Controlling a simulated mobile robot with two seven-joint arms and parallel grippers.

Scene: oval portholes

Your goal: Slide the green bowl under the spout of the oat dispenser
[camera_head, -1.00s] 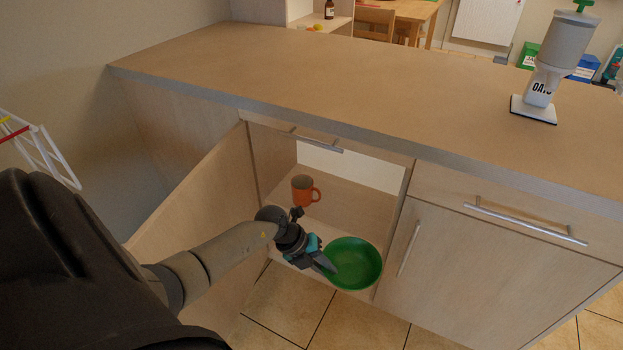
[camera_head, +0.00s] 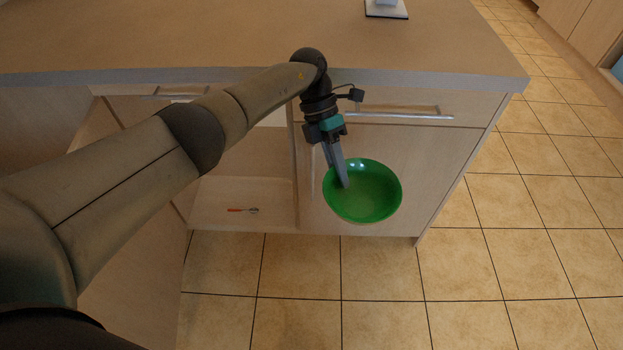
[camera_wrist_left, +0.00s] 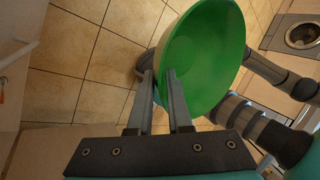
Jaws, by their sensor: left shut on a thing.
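The green bowl (camera_head: 375,192) hangs in the air in front of the closed cabinet door, below the counter top. My left gripper (camera_head: 342,178) is shut on the bowl's near-left rim, and the bowl is slightly tilted. In the left wrist view the two fingers (camera_wrist_left: 162,78) pinch the rim of the bowl (camera_wrist_left: 205,58). Only the white base of the oat dispenser (camera_head: 386,9) shows, on the counter at the top edge of the head view. Its spout is out of frame. My right gripper is not in view.
The counter top (camera_head: 240,38) has a front edge just above my left gripper. A drawer handle (camera_head: 400,113) sticks out behind my wrist. The open cabinet (camera_head: 215,190) holds a small orange-handled utensil (camera_head: 243,210). The tiled floor (camera_head: 520,240) at right is clear.

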